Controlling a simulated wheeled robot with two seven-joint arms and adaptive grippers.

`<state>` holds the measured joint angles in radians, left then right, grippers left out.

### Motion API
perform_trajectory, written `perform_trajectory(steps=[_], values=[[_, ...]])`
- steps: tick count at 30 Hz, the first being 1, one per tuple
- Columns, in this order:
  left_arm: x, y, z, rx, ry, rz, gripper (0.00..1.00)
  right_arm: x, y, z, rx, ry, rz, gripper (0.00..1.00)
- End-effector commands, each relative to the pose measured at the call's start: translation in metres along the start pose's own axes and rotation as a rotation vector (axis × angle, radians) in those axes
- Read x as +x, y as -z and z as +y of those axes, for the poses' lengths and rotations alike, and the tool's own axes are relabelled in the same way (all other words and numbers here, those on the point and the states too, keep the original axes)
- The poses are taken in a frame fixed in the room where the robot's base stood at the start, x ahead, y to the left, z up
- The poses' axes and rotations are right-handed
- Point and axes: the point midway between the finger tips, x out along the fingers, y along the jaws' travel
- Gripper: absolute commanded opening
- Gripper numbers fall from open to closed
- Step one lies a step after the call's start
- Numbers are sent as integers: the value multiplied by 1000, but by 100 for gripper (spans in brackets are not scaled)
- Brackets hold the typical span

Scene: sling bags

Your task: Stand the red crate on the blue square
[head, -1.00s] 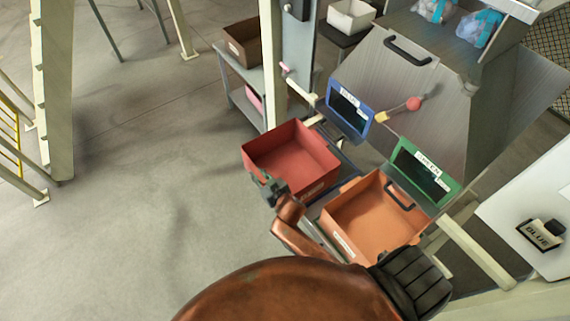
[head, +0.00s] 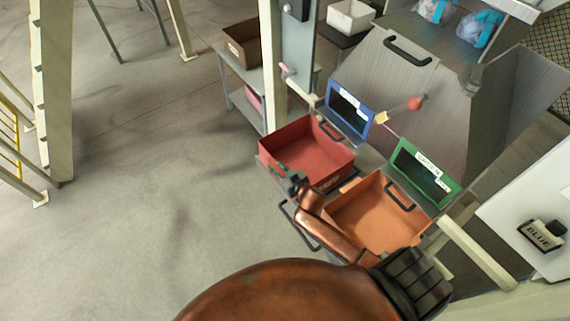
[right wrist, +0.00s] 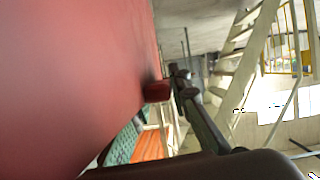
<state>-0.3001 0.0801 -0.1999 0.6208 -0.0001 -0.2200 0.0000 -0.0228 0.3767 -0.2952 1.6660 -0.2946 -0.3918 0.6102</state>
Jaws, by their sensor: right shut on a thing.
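The red crate (head: 312,148) is an open box with a pale label on its near wall, in the middle of the head view. My right gripper (head: 288,178) is shut on its near left wall. In the right wrist view the red crate's wall (right wrist: 75,75) fills the left side, with a gripper finger (right wrist: 190,100) beside it. A blue-framed dark display (head: 349,110) stands just behind the crate. I see no flat blue square; whether one lies under the crate is hidden. Whether the crate rests on the stand or hangs just above cannot be told. My left gripper is not in view.
An orange crate (head: 377,222) sits close on the right, before a green-framed display (head: 425,171). A red ball on a stalk (head: 414,103) rises behind. A pale post (head: 272,75) stands behind the red crate. Open floor (head: 150,190) lies to the left.

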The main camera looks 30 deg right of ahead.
Motion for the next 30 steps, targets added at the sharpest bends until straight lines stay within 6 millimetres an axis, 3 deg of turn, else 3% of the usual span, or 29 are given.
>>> perform_trajectory(steps=[18,30], values=[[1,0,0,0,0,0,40,1,-1,43,-5,-1,3,0],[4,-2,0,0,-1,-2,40,5,-13,41,-1,1,2,0]])
